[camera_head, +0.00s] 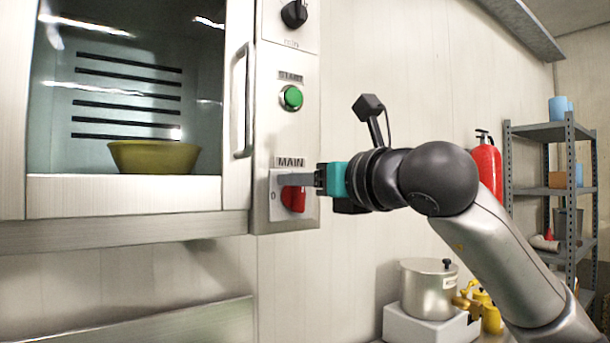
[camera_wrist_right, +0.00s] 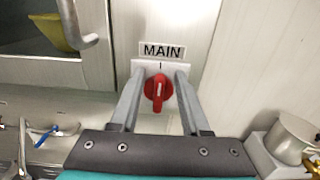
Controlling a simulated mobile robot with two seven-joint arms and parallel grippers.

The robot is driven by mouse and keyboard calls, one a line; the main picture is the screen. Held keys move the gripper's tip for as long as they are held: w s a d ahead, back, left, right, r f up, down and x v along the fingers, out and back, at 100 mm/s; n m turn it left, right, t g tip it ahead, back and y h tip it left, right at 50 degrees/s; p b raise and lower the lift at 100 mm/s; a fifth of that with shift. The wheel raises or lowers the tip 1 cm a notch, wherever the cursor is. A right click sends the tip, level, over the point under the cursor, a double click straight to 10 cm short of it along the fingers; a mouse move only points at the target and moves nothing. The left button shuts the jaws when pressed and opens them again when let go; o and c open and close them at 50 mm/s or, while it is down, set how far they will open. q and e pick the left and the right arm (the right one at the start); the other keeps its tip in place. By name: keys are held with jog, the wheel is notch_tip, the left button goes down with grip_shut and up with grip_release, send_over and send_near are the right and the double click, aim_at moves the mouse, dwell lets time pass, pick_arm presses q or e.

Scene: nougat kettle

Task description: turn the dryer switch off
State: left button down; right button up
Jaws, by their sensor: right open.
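The dryer's red rotary MAIN switch (camera_head: 294,198) sits on a light plate low on the panel, with a 0 mark at the plate's left. In the right wrist view the red knob (camera_wrist_right: 158,92) stands upright, its white line vertical below the I mark. My right gripper (camera_head: 285,180) is at the switch and partly covers it in the head view. Its two grey fingers are open, one on each side of the knob in the right wrist view (camera_wrist_right: 159,72), with gaps visible between them and the knob. I cannot tell how deep they reach. My left gripper is not in view.
A green START button (camera_head: 291,98) and a black dial (camera_head: 294,14) are above on the panel. The dryer door's handle (camera_head: 243,100) stands out at left. A yellow bowl (camera_head: 153,157) is behind the glass. A metal pot (camera_head: 428,288) stands below my right arm.

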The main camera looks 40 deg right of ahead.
jog(key=shift+c, duration=0.3)
grip_shut()
dwell(0.5)
jog(key=n, duration=0.4)
jog(key=a+f+n, duration=0.1)
jog(key=n, duration=0.4)
jog(key=a+n, duration=0.1)
jog(key=n, duration=0.3)
jog(key=shift+w+a+f, duration=0.15)
jog(key=shift+f, duration=0.15)
jog(key=shift+a+f+n, duration=0.1)
jog(key=shift+f+n, duration=0.15)
jog(key=shift+n, duration=0.95)
jog(key=shift+f+n, duration=0.2)
jog(key=shift+n, duration=1)
